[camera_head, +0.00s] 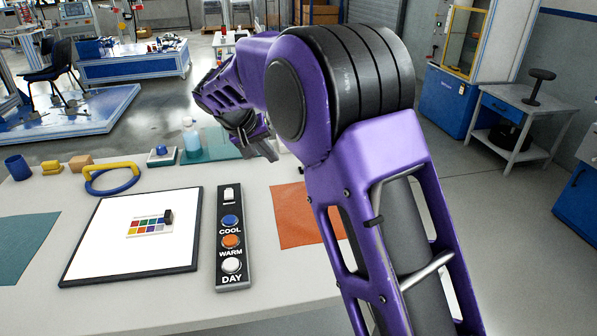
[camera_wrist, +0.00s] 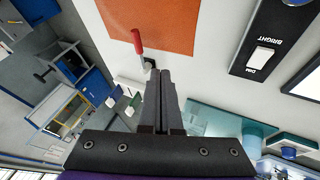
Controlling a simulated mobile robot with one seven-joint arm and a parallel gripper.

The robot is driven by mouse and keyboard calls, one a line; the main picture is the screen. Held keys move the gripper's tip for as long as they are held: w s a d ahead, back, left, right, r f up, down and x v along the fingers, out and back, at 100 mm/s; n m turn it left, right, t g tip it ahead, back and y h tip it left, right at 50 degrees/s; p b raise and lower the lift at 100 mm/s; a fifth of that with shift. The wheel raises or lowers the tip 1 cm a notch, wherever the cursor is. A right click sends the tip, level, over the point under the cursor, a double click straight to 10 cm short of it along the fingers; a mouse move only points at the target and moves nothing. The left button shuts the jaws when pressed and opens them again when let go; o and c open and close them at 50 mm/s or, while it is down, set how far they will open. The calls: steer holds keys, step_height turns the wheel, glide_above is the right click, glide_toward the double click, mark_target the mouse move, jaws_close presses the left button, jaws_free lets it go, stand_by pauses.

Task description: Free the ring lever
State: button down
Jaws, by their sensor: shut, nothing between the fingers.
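A red-handled lever (camera_wrist: 137,42) on a small metal fitting shows in the wrist view, at the edge of the orange mat (camera_wrist: 165,20). I cannot tell whether it is the ring lever. In the head view my arm hides that spot. A blue ring (camera_head: 96,190) with a yellow curved bar (camera_head: 108,167) across it lies on the table at the left. My gripper (camera_wrist: 166,74) is shut and empty, its fingertips pointing towards the lever's fitting. Whether they touch it is unclear. The gripper also shows in the head view (camera_head: 266,152), above the table's far edge.
The front right of the table is hidden by my arm.

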steer(key=b+x, duration=0.1)
steer(key=x, duration=0.9)
steer(key=d, duration=0.2)
steer(key=shift+w+d+f, duration=0.25)
steer(key=shift+w, duration=0.05)
steer(key=shift+w+d+f, duration=0.1)
steer(key=shift+d+f, duration=0.05)
steer(key=shift+d, duration=0.55)
steer(key=shift+w+d, duration=0.1)
steer(key=shift+d+n, duration=0.2)
steer(key=shift+n, duration=0.1)
